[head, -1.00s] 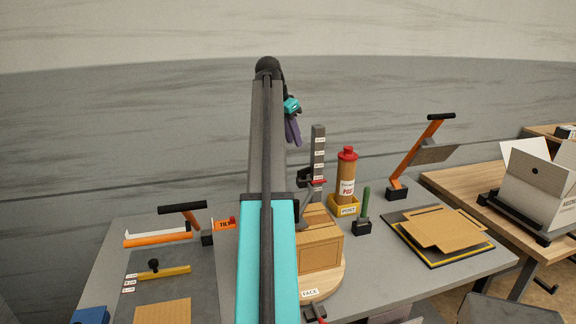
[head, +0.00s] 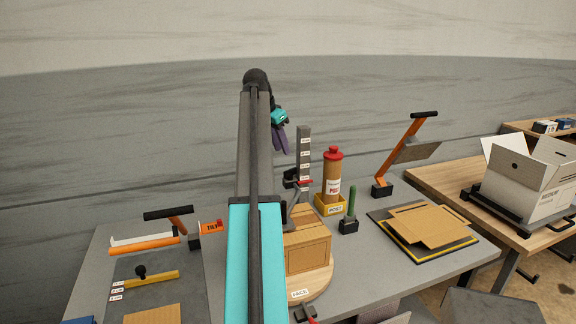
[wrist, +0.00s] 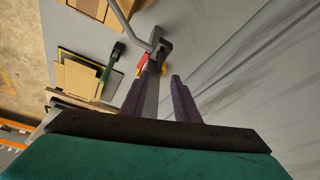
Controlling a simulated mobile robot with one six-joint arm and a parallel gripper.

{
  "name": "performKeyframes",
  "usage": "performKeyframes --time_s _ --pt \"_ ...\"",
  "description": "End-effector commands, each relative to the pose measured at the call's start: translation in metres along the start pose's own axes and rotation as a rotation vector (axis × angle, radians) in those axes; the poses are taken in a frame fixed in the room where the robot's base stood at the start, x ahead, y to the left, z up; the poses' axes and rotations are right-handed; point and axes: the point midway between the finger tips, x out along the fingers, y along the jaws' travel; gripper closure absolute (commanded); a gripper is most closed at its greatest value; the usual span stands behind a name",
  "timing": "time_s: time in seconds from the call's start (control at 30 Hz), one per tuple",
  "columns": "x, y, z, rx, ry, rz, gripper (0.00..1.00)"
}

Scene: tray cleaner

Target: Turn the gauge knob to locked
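A grey upright post gauge (head: 304,150) with white labels stands behind the round wooden turntable. A black clamp with a red lever (head: 304,182) sits low on it. At the left, a black knob (head: 140,271) stands on a yellow bar beside small labels. I cannot tell for sure which of these is the gauge knob. My gripper (head: 279,148) hangs to the left of the post's top, apart from the clamp.
A carton (head: 308,255) stands on the turntable (head: 318,283). A red-capped bottle (head: 332,180) and a green-handled tool (head: 351,202) stand right of the post. My arm hides the table's middle.

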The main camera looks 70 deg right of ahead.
Motion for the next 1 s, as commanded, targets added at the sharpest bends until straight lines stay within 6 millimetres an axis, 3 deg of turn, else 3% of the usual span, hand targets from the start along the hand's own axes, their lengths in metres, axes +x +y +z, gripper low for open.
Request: performKeyframes --time_s 0.6,1.0 --pt "0.079 0.0 0.001 -0.001 -0.002 0.001 0.72" --pt "0.1 -0.001 0.002 -0.002 -0.001 -0.001 0.72"
